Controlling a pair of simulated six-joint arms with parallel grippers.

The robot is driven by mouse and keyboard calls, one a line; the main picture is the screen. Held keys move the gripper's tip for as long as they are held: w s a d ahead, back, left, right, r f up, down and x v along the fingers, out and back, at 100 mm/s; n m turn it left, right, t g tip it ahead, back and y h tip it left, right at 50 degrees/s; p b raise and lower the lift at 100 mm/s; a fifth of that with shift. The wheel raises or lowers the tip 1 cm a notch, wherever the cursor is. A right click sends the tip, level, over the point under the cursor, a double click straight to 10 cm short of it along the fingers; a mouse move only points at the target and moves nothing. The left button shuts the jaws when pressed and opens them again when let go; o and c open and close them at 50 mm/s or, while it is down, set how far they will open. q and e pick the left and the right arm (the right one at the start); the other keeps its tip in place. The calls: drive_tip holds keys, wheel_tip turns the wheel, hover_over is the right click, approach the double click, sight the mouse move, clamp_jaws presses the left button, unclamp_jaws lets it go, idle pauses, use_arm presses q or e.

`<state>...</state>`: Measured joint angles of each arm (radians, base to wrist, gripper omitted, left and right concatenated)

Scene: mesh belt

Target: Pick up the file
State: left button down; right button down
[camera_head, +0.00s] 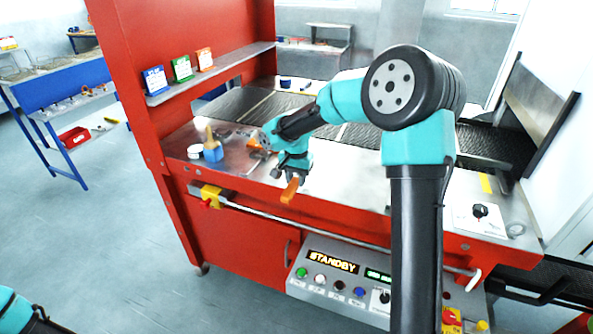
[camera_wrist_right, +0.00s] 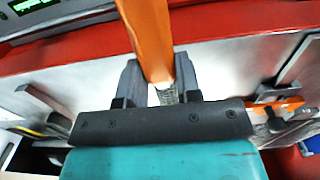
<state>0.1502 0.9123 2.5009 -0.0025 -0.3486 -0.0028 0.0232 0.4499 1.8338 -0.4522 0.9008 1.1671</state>
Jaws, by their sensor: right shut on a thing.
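The file has an orange handle (camera_head: 290,190) that sticks out from my right gripper (camera_head: 292,174) towards the front edge of the steel worktop in the head view. In the right wrist view the orange handle (camera_wrist_right: 150,40) runs between the two grey fingers of my right gripper (camera_wrist_right: 158,82), which are shut on it. A short grey textured length of the file (camera_wrist_right: 168,95) shows below the handle; the rest is hidden by the gripper. My left gripper is out of view; only teal and black arm parts show at the lower left.
A blue holder (camera_head: 213,154) with a brush and a white round item (camera_head: 194,152) stand on the worktop (camera_head: 345,185) at left. Another orange tool (camera_wrist_right: 280,105) lies near the gripper. The mesh belt (camera_head: 365,140) runs behind. A control panel (camera_head: 335,280) is below.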

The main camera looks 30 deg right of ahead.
drive_tip(key=shift+s+a, duration=0.25)
drive_tip(key=shift+s, duration=0.2)
